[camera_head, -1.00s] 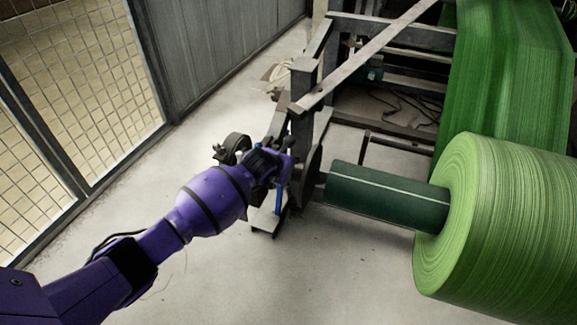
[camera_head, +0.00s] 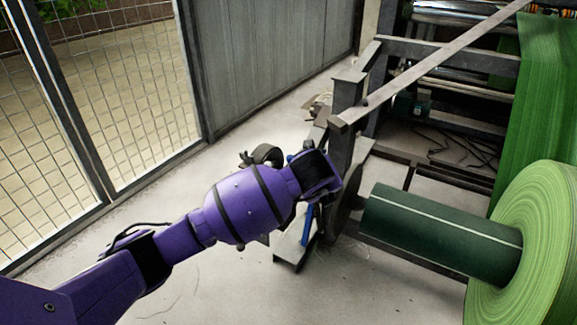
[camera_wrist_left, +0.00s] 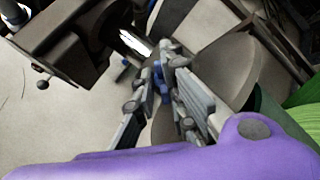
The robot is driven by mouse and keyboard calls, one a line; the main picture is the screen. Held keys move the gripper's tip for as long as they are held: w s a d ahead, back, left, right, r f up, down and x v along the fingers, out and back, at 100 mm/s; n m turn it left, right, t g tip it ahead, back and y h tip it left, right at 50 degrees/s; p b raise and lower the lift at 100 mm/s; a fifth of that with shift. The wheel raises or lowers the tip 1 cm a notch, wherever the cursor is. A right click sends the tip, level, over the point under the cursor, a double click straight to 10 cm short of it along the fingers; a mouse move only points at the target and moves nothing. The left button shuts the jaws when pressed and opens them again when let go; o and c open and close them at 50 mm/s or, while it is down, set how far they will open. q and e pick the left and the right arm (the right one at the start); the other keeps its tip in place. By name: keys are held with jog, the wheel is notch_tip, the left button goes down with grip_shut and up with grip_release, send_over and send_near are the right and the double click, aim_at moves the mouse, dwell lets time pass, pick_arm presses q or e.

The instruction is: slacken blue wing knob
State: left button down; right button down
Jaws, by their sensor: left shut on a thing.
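The blue wing knob (camera_wrist_left: 161,82) shows small and partly hidden in the left wrist view, between the fingers of my left gripper (camera_wrist_left: 166,62). The grey jointed fingers are closed in on it from both sides. In the head view my purple left arm reaches to the near end of the machine's roll stand, and its wrist hides the fingers and the knob. A blue bar (camera_head: 307,225) shows just below the wrist. My right gripper is in neither view.
A dark green core (camera_head: 440,230) carries a large green roll (camera_head: 540,245) at the right. The grey steel frame (camera_head: 348,115) rises behind my wrist. A mesh fence (camera_head: 120,90) stands at the left. Pale floor (camera_head: 200,285) around my arm is mostly clear.

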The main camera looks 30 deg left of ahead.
pick_arm(q)
jog(key=n, duration=0.2)
jog(key=shift+d+f+n, duration=0.1)
jog(key=shift+d+n, duration=0.05)
jog(key=shift+n, duration=0.25)
jog(key=shift+n+g, duration=0.6)
jog(key=shift+n, duration=1)
jog(key=shift+y, duration=0.3)
jog(key=c, duration=1.8)
grip_release()
jog(key=shift+r, duration=0.3)
jog(key=shift+s+d+r, duration=0.1)
jog(key=shift+s+r, duration=0.1)
jog(key=shift+r, duration=0.05)
jog(key=v, duration=1.1)
